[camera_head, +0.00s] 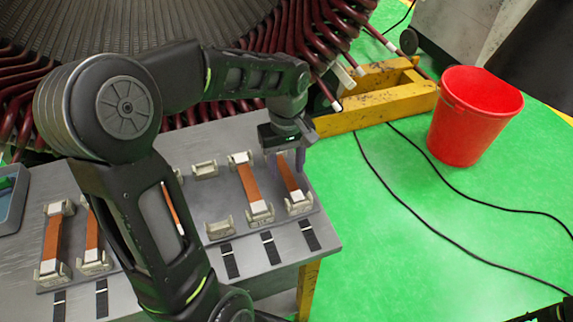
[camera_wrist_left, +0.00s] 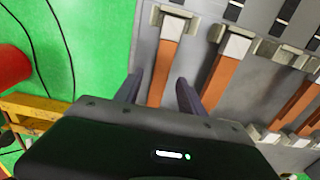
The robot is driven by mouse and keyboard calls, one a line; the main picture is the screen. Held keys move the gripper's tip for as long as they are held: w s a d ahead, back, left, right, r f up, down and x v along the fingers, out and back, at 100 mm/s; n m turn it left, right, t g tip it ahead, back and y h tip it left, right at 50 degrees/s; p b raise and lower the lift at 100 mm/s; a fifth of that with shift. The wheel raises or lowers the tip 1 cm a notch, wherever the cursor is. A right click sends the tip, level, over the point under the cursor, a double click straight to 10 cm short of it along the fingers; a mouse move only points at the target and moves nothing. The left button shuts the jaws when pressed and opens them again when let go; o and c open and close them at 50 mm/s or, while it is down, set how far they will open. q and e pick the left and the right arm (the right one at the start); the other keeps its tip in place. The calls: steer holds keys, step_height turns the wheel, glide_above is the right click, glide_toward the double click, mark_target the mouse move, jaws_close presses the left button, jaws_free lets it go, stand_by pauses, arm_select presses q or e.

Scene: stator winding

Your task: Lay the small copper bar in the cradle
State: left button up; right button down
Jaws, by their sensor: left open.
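My left gripper (camera_head: 286,160) is open over the rightmost copper bar (camera_head: 290,180), with its fingers on either side of the bar. In the left wrist view the open fingers (camera_wrist_left: 158,92) straddle this bar (camera_wrist_left: 163,68), whose white end lies in a cradle block. The bar's far end is hidden by the gripper. Another copper bar (camera_head: 249,183) lies just left of it. Left of that is an empty cradle, with a front block (camera_head: 220,229) and a back block (camera_head: 205,169). I cannot tell which bar is the small one. My right gripper is not in view.
More copper bars (camera_head: 51,240) lie in cradles at the left of the grey table (camera_head: 262,287), some partly behind my left arm. The stator's dark red windings (camera_head: 340,15) rise behind. A red bucket (camera_head: 470,120) and a yellow frame (camera_head: 385,103) stand on the green floor at right.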

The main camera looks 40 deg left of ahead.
mark_target(287, 173)
arm_select(q)
step_height(287, 173, up, 8)
stand_by(0.5)
steer(key=shift+f, duration=0.15)
